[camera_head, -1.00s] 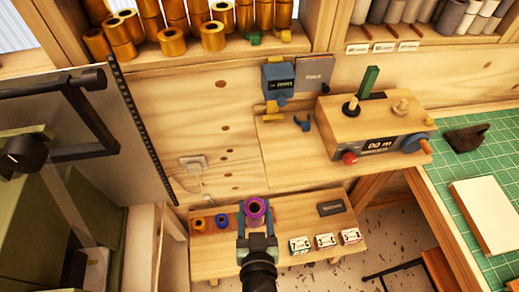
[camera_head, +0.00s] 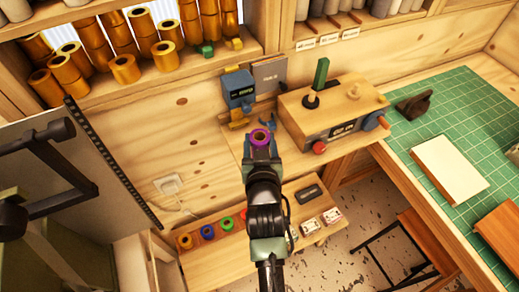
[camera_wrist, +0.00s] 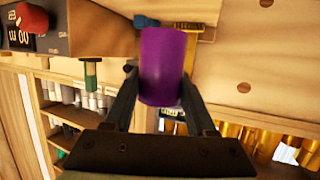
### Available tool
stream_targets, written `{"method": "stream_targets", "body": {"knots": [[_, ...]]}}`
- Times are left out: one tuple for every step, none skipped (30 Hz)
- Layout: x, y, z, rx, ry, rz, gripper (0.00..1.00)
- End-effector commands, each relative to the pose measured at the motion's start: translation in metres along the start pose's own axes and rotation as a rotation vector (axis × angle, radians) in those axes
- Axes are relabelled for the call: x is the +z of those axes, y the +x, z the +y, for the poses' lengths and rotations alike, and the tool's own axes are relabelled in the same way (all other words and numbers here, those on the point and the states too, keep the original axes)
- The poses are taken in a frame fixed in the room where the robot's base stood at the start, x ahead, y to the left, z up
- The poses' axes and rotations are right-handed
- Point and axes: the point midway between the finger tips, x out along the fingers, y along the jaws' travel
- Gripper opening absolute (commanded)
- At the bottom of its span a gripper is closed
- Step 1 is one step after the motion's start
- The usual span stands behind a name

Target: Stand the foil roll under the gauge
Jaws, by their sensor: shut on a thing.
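A purple foil roll (camera_head: 261,136) is held upright between the fingers of my gripper (camera_head: 262,148), which is shut on it. The roll also shows in the wrist view (camera_wrist: 166,65), between both fingers (camera_wrist: 163,100). The gauge (camera_head: 238,90), a blue box with a small display and a yellow part below, is on the back wall, up and left of the roll. In the wrist view a yellow part (camera_wrist: 196,28) shows partly behind the roll. Whether the roll touches the wooden shelf (camera_head: 235,148) I cannot tell.
A wooden box with a display, knobs and a green peg (camera_head: 335,110) stands close on the right. A low bench (camera_head: 225,265) below holds several coloured rolls, a dark block and small boxes. Gold rolls (camera_head: 125,69) fill the upper left shelf. A green mat (camera_head: 480,120) lies at right.

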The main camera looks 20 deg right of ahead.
Motion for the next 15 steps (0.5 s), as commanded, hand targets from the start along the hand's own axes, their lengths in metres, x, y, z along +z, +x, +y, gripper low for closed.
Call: {"method": "stream_targets", "body": {"knots": [[0.006,0.002,0.000,0.000,0.000,-0.003,0.00],[0.009,0.003,0.000,0.000,0.001,-0.003,0.00],[0.016,0.004,0.000,-0.001,0.001,-0.004,0.00],[0.020,0.006,0.000,0.000,0.001,-0.004,0.00],[0.024,0.007,0.000,0.000,0.000,-0.003,0.00],[0.029,0.009,0.000,0.001,-0.001,-0.004,0.00],[0.032,0.010,0.000,0.001,-0.001,-0.002,0.00],[0.035,0.011,0.000,0.000,-0.001,-0.002,0.00],[0.037,0.011,0.000,0.000,0.000,-0.001,0.00],[0.038,0.011,0.000,-0.001,0.000,0.001,0.00],[0.038,0.012,0.000,-0.001,0.000,0.001,0.00],[0.039,0.012,0.000,-0.001,0.001,0.001,0.00],[0.039,0.012,0.000,-0.001,0.000,0.001,0.00],[0.038,0.012,0.000,-0.001,0.000,0.001,0.00],[0.038,0.012,0.000,-0.001,0.000,0.001,0.00]]}}
